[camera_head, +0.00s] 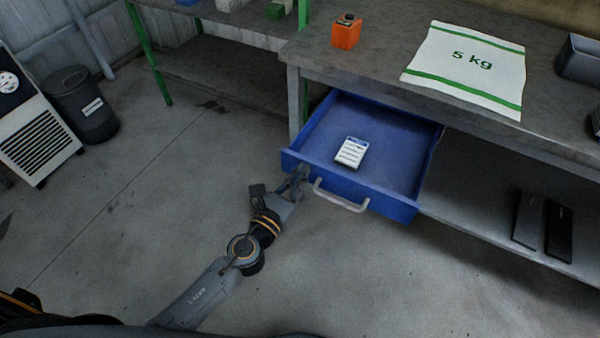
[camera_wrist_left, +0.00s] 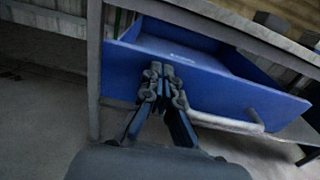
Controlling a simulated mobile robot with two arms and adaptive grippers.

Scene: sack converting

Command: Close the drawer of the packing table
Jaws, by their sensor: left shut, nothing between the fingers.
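The blue drawer (camera_head: 350,185) of the packing table (camera_head: 378,62) stands pulled out below the tabletop, with a grey bar handle (camera_head: 341,196) on its front. A small white and blue labelled pack (camera_head: 351,151) lies inside it. My left gripper (camera_head: 301,172) is shut and empty at the left part of the drawer front, left of the handle. In the left wrist view the gripper (camera_wrist_left: 161,72) shows in front of the blue drawer front (camera_wrist_left: 205,88), with the handle (camera_wrist_left: 226,123) to its right. I cannot tell whether the fingertips touch the front. My right gripper is not in view.
An orange container (camera_head: 346,34) and a white 5 kg sack (camera_head: 468,66) lie on the tabletop. Two dark flat items (camera_head: 543,224) lie on the lower shelf. A table leg (camera_head: 293,105) stands left of the drawer. A black bin (camera_head: 82,105) stands far left. The floor before the drawer is clear.

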